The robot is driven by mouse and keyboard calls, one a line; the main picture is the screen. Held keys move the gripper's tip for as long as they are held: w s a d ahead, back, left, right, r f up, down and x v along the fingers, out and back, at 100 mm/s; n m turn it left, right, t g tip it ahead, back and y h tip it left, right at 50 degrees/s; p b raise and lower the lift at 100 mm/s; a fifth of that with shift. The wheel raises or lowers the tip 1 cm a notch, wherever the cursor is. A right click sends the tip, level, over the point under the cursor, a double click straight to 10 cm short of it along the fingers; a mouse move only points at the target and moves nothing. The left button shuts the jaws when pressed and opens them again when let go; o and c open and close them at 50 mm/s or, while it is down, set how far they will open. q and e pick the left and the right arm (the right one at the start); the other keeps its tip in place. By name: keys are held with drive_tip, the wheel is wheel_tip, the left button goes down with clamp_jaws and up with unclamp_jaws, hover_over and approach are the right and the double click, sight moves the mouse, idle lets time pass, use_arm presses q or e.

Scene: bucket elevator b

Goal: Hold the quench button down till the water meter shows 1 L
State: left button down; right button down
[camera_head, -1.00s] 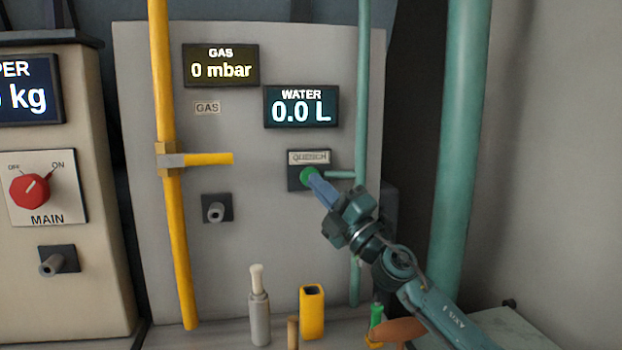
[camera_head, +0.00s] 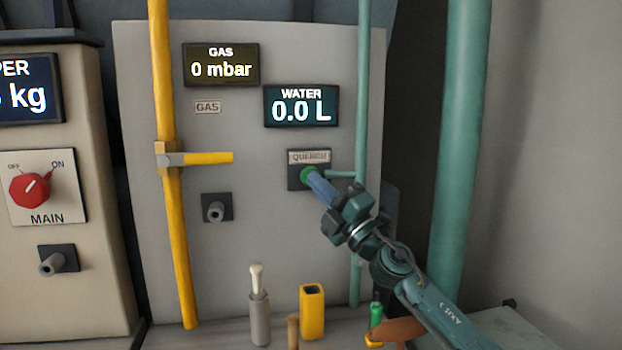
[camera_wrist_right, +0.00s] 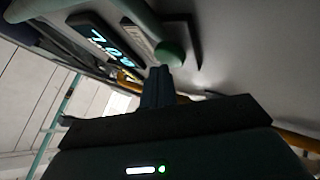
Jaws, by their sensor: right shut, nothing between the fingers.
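The green quench button (camera_head: 308,174) sits on a dark plate under the QUENCH label (camera_head: 309,157). My right gripper (camera_head: 313,180) is shut and empty, its fingertips at the button in the head view; whether they press it cannot be told. In the right wrist view the button (camera_wrist_right: 169,53) shows just beyond the shut fingers (camera_wrist_right: 157,80), and contact is unclear. The water meter (camera_head: 301,106) above reads 0.0 L. My left gripper is not in view.
A yellow gas pipe with a lever (camera_head: 207,158) stands left on the grey panel. The gas display (camera_head: 220,66) reads 0 mbar. A green pipe (camera_head: 460,150) stands right of my arm. A yellow holder (camera_head: 312,311) and a grey bottle-like tool (camera_head: 259,310) stand below.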

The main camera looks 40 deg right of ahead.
drive_tip(key=shift+w+d, duration=0.2)
drive_tip(key=shift+w, duration=0.15)
idle(0.7)
idle(3.1)
drive_tip(key=shift+s+a, duration=0.4)
drive_tip(key=shift+s, duration=0.35)
drive_tip(key=shift+p, duration=0.3)
drive_tip(key=s, duration=0.1)
drive_tip(key=s+a+p, duration=0.1)
drive_tip(key=s, duration=0.1)
drive_tip(key=s+a, duration=0.1)
drive_tip(key=shift+s+a+p, duration=0.2)
drive_tip(key=shift+a+p, duration=0.05)
drive_tip(key=shift+p, duration=0.05)
